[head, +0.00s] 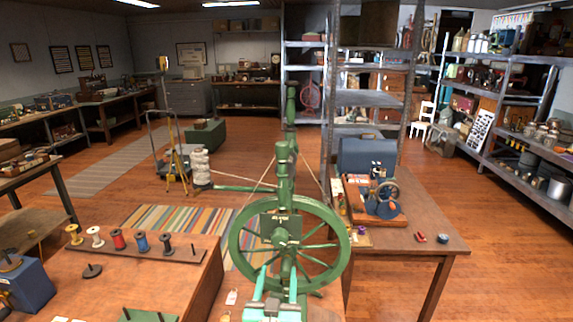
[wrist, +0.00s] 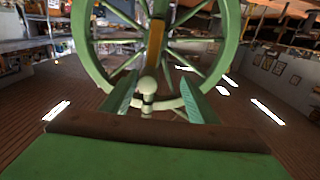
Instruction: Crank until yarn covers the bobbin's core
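A large green spoked wheel (head: 340,246) stands upright at the front centre on a green frame (head: 286,165). In the wrist view its rim (wrist: 88,50) and spokes fill the upper middle. A pale rounded knob (wrist: 148,88) stands in front of the wheel. My gripper (head: 277,276) is low in front of the wheel in the head view. In the wrist view my gripper (wrist: 158,82) is open, with one green finger on each side of the knob and gaps visible. Thin strands of yarn run near the frame top. I cannot make out the bobbin or its core.
A wooden table at left (head: 95,272) holds a rack with several coloured spools (head: 140,242). A table at right (head: 425,205) holds a small blue hand-wheel machine (head: 382,200). White yarn (head: 200,165) stands behind left. A striped rug (head: 180,220) lies on the floor.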

